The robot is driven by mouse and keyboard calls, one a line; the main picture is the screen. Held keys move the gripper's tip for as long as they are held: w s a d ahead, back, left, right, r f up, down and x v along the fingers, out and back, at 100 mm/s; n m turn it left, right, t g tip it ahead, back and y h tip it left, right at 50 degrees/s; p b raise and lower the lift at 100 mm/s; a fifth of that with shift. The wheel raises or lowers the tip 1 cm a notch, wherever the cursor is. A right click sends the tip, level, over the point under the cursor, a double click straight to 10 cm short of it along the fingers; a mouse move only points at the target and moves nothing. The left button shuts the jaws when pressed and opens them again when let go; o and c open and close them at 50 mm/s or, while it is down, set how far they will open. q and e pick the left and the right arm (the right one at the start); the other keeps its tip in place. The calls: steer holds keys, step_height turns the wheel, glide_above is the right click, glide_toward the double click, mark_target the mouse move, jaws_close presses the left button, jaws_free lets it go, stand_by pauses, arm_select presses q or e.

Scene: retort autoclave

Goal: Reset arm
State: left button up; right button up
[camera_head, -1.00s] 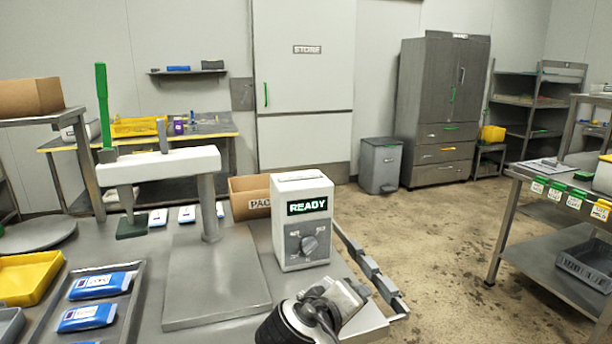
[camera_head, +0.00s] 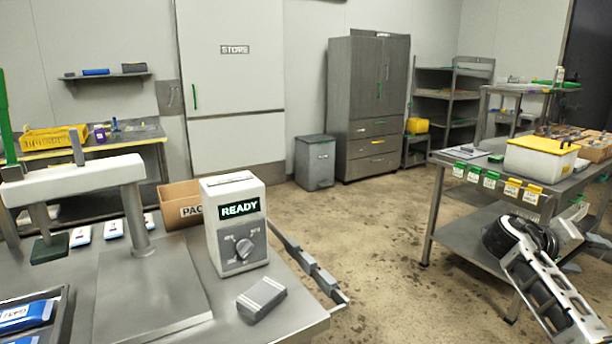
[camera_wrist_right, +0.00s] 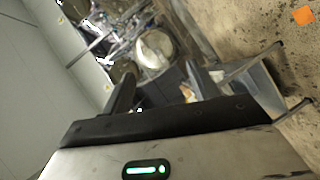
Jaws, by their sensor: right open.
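My right gripper (camera_head: 572,228) is at the right of the head view, in front of the right-hand steel table. Its fingers are hard to make out there. In the right wrist view its two dark fingers (camera_wrist_right: 158,90) stand apart with nothing clearly held between them. My left gripper is not in view. A white control box (camera_head: 236,225) reading READY stands on the left steel bench. A small grey block (camera_head: 262,299) with pale stripes lies on the bench in front of it, clear of my gripper.
The right-hand steel table (camera_head: 440,158) holds a yellow-lidded white box (camera_head: 540,160). A white press (camera_head: 75,185) stands on the left bench. A grey bin (camera_head: 315,163) and a tall cabinet (camera_head: 368,110) stand at the back. The floor (camera_head: 370,230) between the tables is clear.

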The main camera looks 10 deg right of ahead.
steer(key=w+a+n+t+y, duration=0.35)
steer(key=w+n+t, duration=0.25)
steer(key=w+t, duration=0.75)
steer(key=w+a+r+n+t+y, duration=0.3)
steer(key=w+a+r+t+y, duration=0.3)
steer(key=w+a, duration=0.25)
steer(key=s+a+f+n+g+y, duration=0.15)
steer(key=s+a+f, duration=0.25)
steer(key=a+f, duration=0.4)
steer(key=s+a+f+g+y, duration=0.1)
steer(key=s+a+f+y, duration=0.1)
steer(key=s+a+f, duration=0.6)
steer(key=s+a+f+g+y, duration=0.15)
steer(key=a+f, duration=0.25)
steer(key=f, duration=0.7)
steer(key=s+a+f+m+g+y, duration=0.1)
steer(key=s+a+f, duration=0.3)
steer(key=s+a, duration=0.3)
steer(key=s+a+f+m+g+y, duration=0.1)
steer(key=s+a+f, duration=0.3)
steer(key=s+a, duration=0.4)
steer(key=s+y, duration=0.1)
steer(key=s, duration=0.6)
steer(key=shift+f+g, duration=0.2)
steer(key=shift+g, duration=0.15)
